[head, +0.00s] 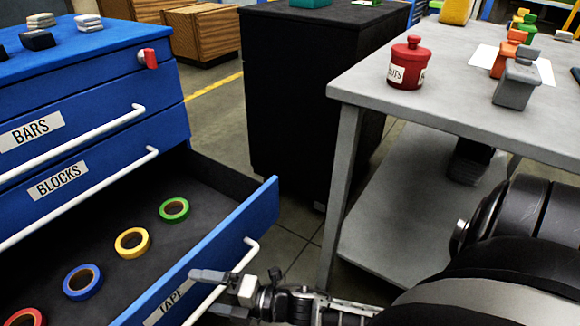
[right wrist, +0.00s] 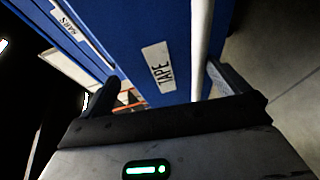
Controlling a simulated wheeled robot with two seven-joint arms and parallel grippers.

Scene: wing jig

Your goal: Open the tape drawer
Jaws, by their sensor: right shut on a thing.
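The blue tape drawer (head: 262,210) stands pulled out from the cabinet, its dark inside showing. It holds a green tape roll (head: 174,209), a yellow one (head: 132,242), a blue one (head: 83,282) and a red one (head: 25,318), cut by the picture edge. Its white bar handle (head: 248,256) also shows in the right wrist view (right wrist: 200,45), beside the TAPE label (right wrist: 158,67). My right gripper (head: 228,284) is shut on this handle; its fingers show around the bar in the right wrist view (right wrist: 170,90). My left gripper is out of view.
The BLOCKS drawer (head: 110,180) and BARS drawer (head: 90,132) above are shut. A grey table (head: 450,100) with a red jar (head: 407,65) stands at the right. A black cabinet (head: 295,95) stands behind. Floor (head: 225,115) shows between the cabinets.

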